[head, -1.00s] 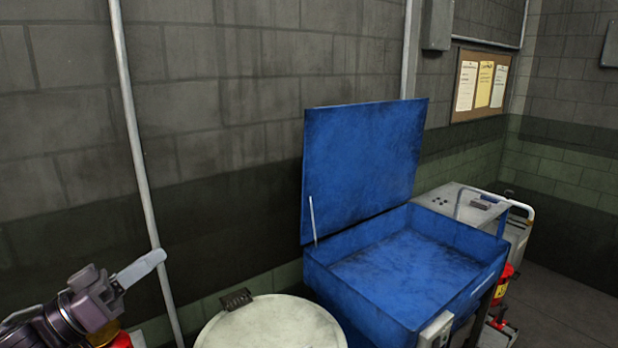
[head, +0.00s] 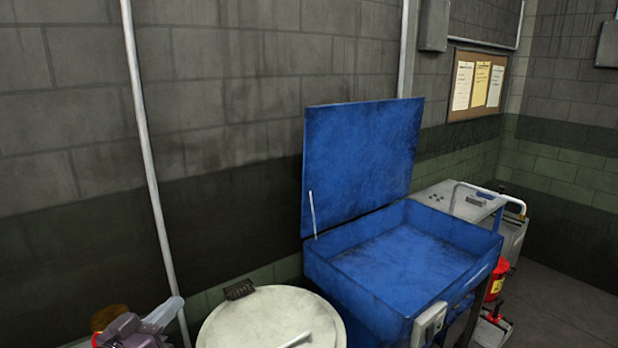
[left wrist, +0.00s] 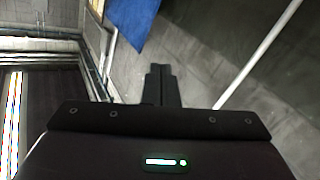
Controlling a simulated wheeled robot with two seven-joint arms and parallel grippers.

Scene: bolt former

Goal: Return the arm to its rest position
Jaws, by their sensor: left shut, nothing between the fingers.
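My left gripper (head: 168,312) is at the bottom left of the head view, in front of the wall and left of the round lid. Its pale finger points up and to the right, and the lower part of the arm is cut off by the frame edge. In the left wrist view its dark fingers (left wrist: 159,84) are together with nothing between them. My right gripper is not in view.
A blue basin (head: 405,262) with its lid (head: 360,155) raised stands right of centre. A round pale lid (head: 255,318) is in front, with a pale bar over it. A grey cart (head: 460,200) and red container (head: 497,280) are behind right. A pipe (head: 150,165) runs up the wall.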

